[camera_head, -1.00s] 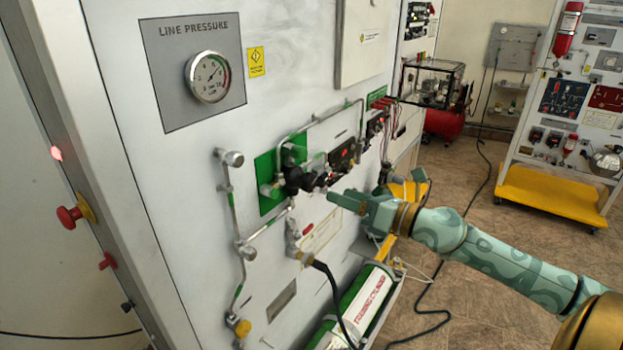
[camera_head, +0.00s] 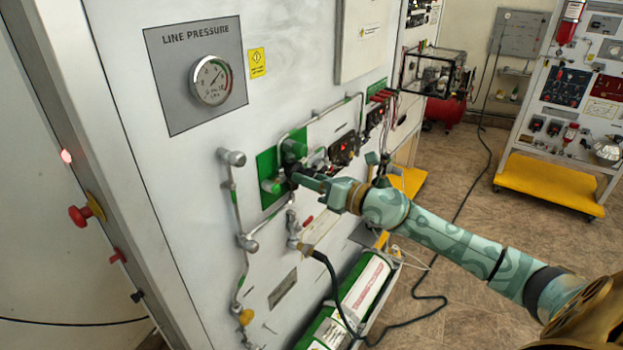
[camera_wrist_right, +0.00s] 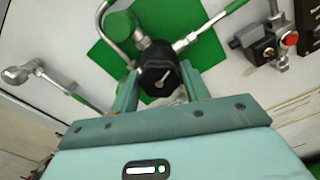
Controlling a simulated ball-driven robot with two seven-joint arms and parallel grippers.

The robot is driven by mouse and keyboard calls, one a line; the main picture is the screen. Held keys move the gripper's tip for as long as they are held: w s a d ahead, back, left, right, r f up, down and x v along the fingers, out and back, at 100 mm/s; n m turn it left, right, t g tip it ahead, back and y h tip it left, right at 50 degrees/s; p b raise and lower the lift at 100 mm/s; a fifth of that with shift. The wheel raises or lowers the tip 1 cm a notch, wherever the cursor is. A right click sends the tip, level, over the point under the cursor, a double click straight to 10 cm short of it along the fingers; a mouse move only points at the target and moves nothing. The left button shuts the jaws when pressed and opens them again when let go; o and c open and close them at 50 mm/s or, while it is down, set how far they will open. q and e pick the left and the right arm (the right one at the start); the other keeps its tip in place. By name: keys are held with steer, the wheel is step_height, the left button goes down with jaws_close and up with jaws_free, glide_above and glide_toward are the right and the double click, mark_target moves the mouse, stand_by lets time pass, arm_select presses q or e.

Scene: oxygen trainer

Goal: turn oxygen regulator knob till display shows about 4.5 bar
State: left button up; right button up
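The black regulator knob (camera_wrist_right: 158,75) sits on a green plate (camera_wrist_right: 105,62) in the right wrist view, with metal pipes meeting behind it. My right gripper (camera_wrist_right: 158,84) has one finger on each side of the knob, with no clear gap between fingers and knob. In the head view my right gripper (camera_head: 296,178) reaches the knob from the right and partly hides it. The round line pressure gauge (camera_head: 212,81) is at the upper left of the panel; its needle and figures are too small to read surely. My left gripper is not in view.
Metal pipes run across the panel around the green plate (camera_head: 268,196). A small device with red lights (camera_head: 345,148) is just right of the knob. A green and white cylinder (camera_head: 360,290) lies below. A red button (camera_head: 79,215) is on the panel's left side.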

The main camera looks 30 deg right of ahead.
steer(key=c, duration=0.5)
steer(key=shift+m, duration=0.3)
steer(key=m+p, duration=0.2)
steer(key=shift+r+m, duration=0.15)
steer(key=shift+m, duration=0.25)
steer(key=m+p, duration=0.2)
steer(key=m, duration=0.1)
steer(key=shift+m, duration=0.3)
steer(key=m+p, duration=0.3)
steer(key=m, duration=0.1)
steer(key=shift+m+p, duration=0.75)
steer(key=shift+m, duration=0.55)
